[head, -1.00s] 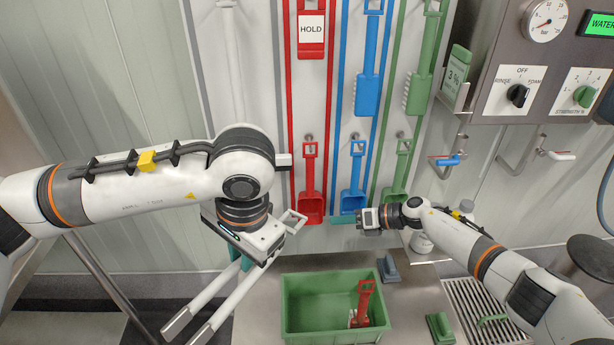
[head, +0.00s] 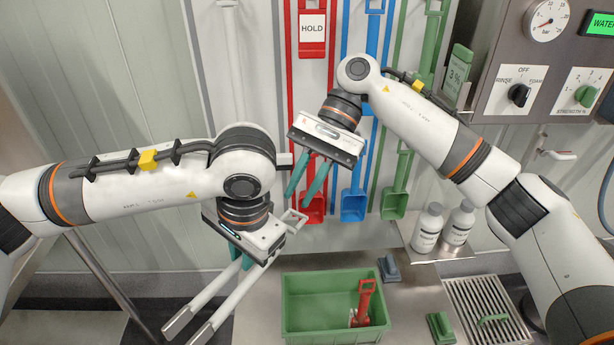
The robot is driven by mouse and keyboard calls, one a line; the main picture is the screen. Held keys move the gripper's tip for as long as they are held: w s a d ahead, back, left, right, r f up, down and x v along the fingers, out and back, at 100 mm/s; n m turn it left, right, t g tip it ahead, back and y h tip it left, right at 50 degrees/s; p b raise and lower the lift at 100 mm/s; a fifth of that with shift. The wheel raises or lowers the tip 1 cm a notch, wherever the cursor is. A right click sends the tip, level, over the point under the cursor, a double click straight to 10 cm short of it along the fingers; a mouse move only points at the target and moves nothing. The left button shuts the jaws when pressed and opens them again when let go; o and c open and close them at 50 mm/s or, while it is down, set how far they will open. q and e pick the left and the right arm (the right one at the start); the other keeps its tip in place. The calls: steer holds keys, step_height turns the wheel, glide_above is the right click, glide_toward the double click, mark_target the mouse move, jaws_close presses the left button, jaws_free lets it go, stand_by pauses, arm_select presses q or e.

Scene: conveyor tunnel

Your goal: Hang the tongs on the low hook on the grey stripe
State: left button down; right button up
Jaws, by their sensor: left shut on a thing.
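The tongs (head: 222,304) are white with long arms. They slant from a loop end beside my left gripper down to two grey tips at lower left. My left gripper (head: 241,260) is shut on them near the loop end, with its teal fingers partly hidden. The low hook there is not visible; my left arm covers that part. My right gripper (head: 302,190) points down, fingers apart and empty, before the red scoop (head: 315,212).
Blue (head: 353,205) and green (head: 395,203) scoops hang on their own stripes. A green bin (head: 300,325) holding a red tool (head: 366,295) stands on the steel counter below. Two white bottles (head: 428,228) stand at right. A control panel (head: 550,75) is at upper right.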

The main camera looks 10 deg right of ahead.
arm_select(q)
steer(key=shift+d, duration=0.1)
arm_select(e)
steer(key=x, duration=1)
steer(key=shift+s+a+f, duration=0.15)
steer(key=shift+a+f, duration=0.1)
jaws_close()
arm_select(q)
steer(key=c, duration=1.3)
jaws_free()
arm_select(e)
steer(key=shift+r, duration=0.1)
